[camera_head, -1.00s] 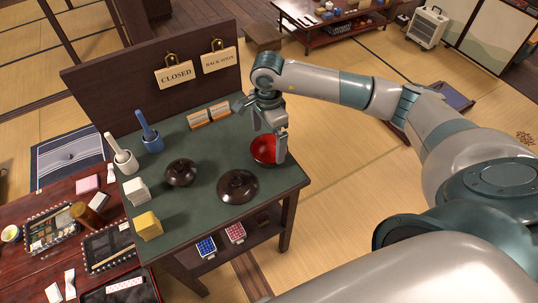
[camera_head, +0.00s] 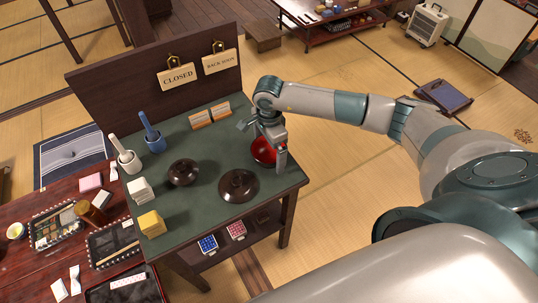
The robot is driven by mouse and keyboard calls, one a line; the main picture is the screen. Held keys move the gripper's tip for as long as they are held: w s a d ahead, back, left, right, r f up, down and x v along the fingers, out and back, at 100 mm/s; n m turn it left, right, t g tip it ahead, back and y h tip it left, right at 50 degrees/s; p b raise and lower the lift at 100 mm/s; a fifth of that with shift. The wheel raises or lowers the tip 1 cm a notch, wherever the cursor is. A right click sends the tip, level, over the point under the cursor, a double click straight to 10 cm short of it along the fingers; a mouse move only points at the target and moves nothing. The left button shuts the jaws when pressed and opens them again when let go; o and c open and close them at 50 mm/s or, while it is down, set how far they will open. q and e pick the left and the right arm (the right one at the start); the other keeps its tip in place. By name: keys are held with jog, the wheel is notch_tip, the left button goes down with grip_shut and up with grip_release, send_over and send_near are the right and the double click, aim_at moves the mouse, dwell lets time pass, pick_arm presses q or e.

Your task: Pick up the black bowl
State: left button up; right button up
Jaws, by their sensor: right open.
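A bowl with a red inside (camera_head: 262,153) stands near the right edge of the green-topped stand; its outside is mostly hidden. Two dark brown-black lidded bowls are left of it: a smaller one (camera_head: 183,173) and a larger one (camera_head: 238,185) nearer the front edge. My right gripper (camera_head: 273,146) is open and points down over the red-inside bowl. One finger shows at the bowl's right side; whether it touches the rim cannot be told. The other finger is largely hidden. My left gripper is not in view.
The green stand top (camera_head: 215,144) has a tall back board with hanging signs. White (camera_head: 140,189) and yellow (camera_head: 151,224) blocks and two mortars with pestles line its left side. Small card holders (camera_head: 211,115) stand behind. A red table (camera_head: 40,268) with trays is at left.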

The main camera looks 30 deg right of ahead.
aim_at(269, 157)
jog(key=c, duration=1)
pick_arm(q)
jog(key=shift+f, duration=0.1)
pick_arm(e)
jog(key=shift+r, duration=0.1)
jog(key=shift+r+b, duration=0.45)
jog(key=shift+r, duration=0.1)
notch_tip(269, 157, up, 2)
jog(key=shift+w+r+b, duration=0.1)
jog(key=shift+r+b, duration=0.05)
jog(key=shift+b, duration=0.5)
pick_arm(q)
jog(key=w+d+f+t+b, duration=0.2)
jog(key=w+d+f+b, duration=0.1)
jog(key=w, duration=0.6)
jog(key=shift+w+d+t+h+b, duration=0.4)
jog(key=shift+b, duration=0.1)
pick_arm(e)
jog(key=s+d+r, duration=0.6)
jog(key=s+r, duration=0.1)
jog(key=s, duration=0.3)
jog(key=shift+r, duration=0.2)
